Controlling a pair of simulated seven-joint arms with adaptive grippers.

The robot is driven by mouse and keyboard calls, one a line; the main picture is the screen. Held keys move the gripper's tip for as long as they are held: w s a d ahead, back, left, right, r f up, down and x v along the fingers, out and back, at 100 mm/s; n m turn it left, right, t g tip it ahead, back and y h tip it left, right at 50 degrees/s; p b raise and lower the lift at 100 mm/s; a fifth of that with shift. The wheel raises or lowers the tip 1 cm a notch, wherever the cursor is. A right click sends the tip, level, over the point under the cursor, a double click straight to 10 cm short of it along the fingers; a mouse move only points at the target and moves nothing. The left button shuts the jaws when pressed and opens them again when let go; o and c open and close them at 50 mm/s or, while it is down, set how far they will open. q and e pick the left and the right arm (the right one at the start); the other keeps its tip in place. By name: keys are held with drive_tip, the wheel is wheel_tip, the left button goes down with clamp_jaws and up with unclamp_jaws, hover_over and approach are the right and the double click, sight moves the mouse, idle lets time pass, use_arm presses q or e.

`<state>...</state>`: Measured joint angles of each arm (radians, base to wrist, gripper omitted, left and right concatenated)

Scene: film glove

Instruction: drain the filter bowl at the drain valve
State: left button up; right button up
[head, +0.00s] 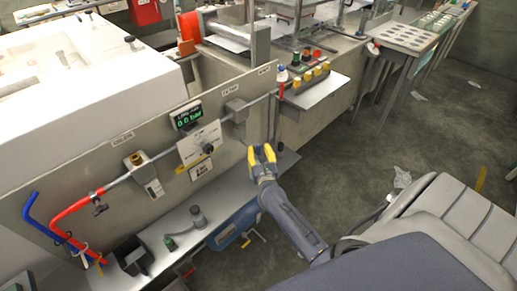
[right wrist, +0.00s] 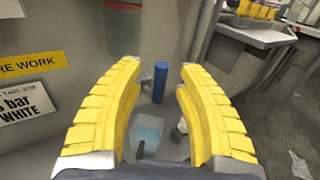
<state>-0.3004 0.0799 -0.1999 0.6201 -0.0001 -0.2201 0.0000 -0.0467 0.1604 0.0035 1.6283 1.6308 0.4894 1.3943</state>
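My right gripper (head: 262,152) is open and empty, in front of the right part of the upright panel (head: 110,165). Its yellow fingers stand wide apart in the right wrist view (right wrist: 160,80). A grey fitting (head: 236,110) sits on the pipe, up and left of the gripper. Its bowl and drain valve cannot be made out clearly. Between the fingers, beyond them, the wrist view shows a blue cylinder (right wrist: 160,82) and a pale-blue translucent container (right wrist: 148,130). I cannot tell which is part of the filter. Neither is touched. My left gripper is out of view.
A gauge (head: 187,117) reads 0.0 bar. Red pipe (head: 70,212) and blue pipe (head: 33,215) stick out at left. A metal shelf (head: 170,236) runs below the panel, with a black box (head: 133,257) on it. Open floor (head: 330,150) lies right of the gripper.

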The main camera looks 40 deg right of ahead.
drive_tip(key=shift+w+d, duration=0.25)
drive_tip(key=shift+w, duration=0.3)
drive_tip(key=shift+c, duration=0.2)
clamp_jaws()
